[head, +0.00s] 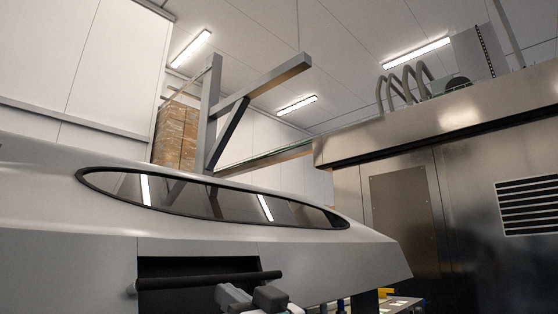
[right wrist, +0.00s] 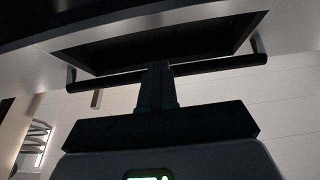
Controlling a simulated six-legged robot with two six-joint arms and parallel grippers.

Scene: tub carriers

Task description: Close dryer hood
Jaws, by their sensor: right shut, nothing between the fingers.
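The dryer hood (head: 60,250) is a large pale grey shell across the left and middle of the head view, with a dark oval window (head: 200,198). A black bar handle (head: 208,281) crosses a dark recess in its lower front. My right gripper (head: 232,292) is just below the handle at the bottom edge. In the right wrist view its closed fingers (right wrist: 158,72) point up and overlap the bar (right wrist: 220,65) near its middle. The fingers are shut with nothing between them; whether they touch the bar cannot be told. My left gripper is out of view.
A stainless steel machine housing (head: 400,200) with a vent grille (head: 528,205) stands at the right. A grey metal post with an arm (head: 212,115) rises behind the hood, near stacked brown boxes (head: 175,135). A small cluttered surface (head: 395,304) shows low at the right.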

